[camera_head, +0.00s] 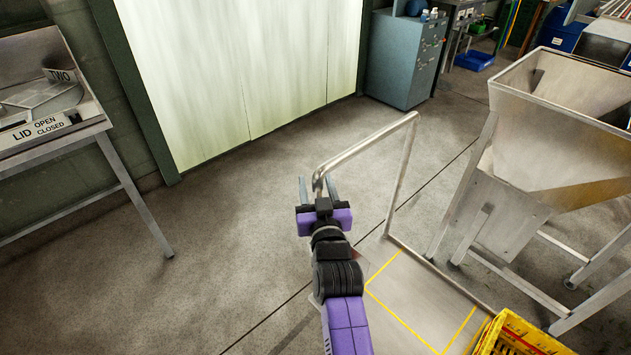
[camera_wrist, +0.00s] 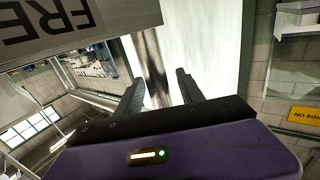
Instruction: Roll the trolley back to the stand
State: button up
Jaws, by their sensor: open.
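The trolley has a flat grey deck (camera_head: 408,290) with yellow lines and a tall steel tube handle (camera_head: 366,142). Its deck is partly hidden by my arm and cut off by the frame's lower edge. My gripper (camera_head: 318,182) is open at the left corner of the handle. In the head view the tube's bend appears between the two fingers, but I cannot tell whether they touch it. The fingers also show in the wrist view (camera_wrist: 160,85), pointing away, with a blurred strip between them. I cannot tell which steel frame is the stand.
A yellow crate (camera_head: 515,337) is at the trolley's near right. A steel hopper on legs (camera_head: 512,178) stands to the right. A steel table with a lid sign (camera_head: 65,125) stands at left. A grey cabinet (camera_head: 403,62) is behind. Floor left of the trolley is clear.

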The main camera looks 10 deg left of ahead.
jog(key=shift+w+a, duration=0.15)
jog(key=shift+w, duration=0.5)
grip_shut()
dwell(1.1)
